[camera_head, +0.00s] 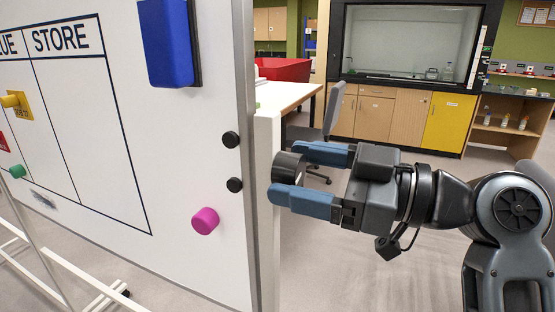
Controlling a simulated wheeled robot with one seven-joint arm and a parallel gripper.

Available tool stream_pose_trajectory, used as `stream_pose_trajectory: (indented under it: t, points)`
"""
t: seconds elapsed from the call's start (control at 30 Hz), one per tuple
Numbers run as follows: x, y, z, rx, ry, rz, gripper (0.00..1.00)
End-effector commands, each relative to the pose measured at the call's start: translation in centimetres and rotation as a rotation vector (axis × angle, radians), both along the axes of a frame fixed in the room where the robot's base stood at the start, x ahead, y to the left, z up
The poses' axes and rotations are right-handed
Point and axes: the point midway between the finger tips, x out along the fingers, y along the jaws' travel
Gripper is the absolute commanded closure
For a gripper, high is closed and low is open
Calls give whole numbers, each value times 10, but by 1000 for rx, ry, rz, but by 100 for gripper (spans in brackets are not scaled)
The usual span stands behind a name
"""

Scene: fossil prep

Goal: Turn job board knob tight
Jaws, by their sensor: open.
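The job board (130,130) is a white board on a stand, filling the left of the head view, with a "STORE" column. A dark round knob (288,165) shows at the right side of the board's white upright (265,215). My gripper (283,170) comes in from the right with its two blue fingers apart. One finger is above the knob and one below, so the knob lies between them. I cannot tell whether either finger touches it. The fingers partly hide the knob's edges.
Two black round magnets (231,139) and a magenta one (205,221) sit near the board's right edge, below a blue box (167,42). A white table with a red tray (285,69) and a chair (334,110) stand behind. Open floor lies below my gripper.

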Motion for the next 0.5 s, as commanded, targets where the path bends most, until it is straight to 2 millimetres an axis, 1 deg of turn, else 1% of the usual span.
stream_pose_trajectory:
  t: [0.03,0.1,0.2,0.33,0.5]
  points:
    - [2,9,2,0,1,3,26]
    - [5,18,2,-1,0,3,26]
    - [9,27,1,0,0,2,26]
    - [12,34,0,0,0,-1,26]
    - [13,35,0,1,0,-2,26]
